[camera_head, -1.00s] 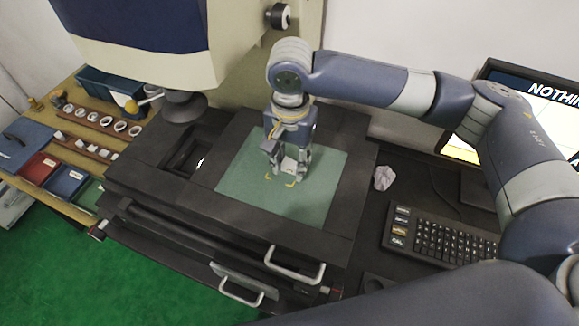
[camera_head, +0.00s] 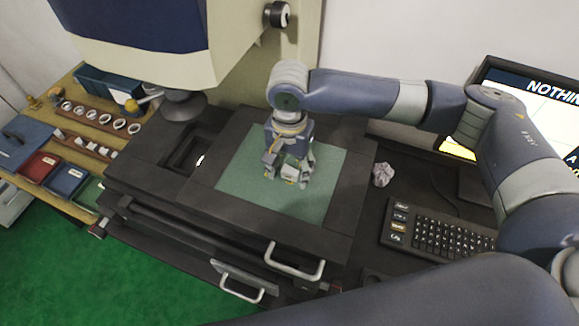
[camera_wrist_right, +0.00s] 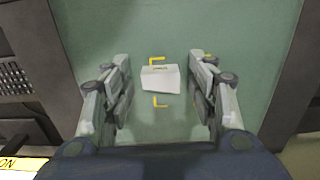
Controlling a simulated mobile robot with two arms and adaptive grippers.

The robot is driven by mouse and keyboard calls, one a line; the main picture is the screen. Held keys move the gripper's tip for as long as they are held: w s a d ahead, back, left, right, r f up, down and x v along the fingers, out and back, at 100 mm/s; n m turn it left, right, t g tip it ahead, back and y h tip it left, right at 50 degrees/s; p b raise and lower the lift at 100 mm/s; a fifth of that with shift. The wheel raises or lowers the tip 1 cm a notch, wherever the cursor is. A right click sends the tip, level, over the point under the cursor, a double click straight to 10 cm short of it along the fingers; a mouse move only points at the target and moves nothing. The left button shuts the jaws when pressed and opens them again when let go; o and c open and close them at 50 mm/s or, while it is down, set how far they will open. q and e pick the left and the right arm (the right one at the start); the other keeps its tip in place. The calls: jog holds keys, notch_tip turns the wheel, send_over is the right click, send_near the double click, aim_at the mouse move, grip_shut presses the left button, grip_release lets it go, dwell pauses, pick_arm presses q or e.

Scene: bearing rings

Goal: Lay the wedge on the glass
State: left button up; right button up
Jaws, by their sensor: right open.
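The white wedge (camera_wrist_right: 160,79) lies between the yellow corner marks on the green glass (camera_wrist_right: 100,30) in the right wrist view. My right gripper (camera_wrist_right: 160,95) is open around it, with a clear gap between the wedge and each finger. In the head view the right gripper (camera_head: 287,178) is low over the middle of the glass (camera_head: 310,205), and its fingers mostly hide the wedge and the marks. My left gripper is not in view.
A dark frame surrounds the glass. A crumpled paper (camera_head: 382,174) and a keyboard (camera_head: 440,235) are to the right. Rings on racks (camera_head: 100,118) and coloured bins (camera_head: 65,180) stand at left. The machine head (camera_head: 140,40) overhangs the back left.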

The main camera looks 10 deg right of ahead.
aim_at(289, 172)
notch_tip(289, 172, up, 12)
jog(key=b, duration=0.2)
dwell(0.4)
dwell(0.4)
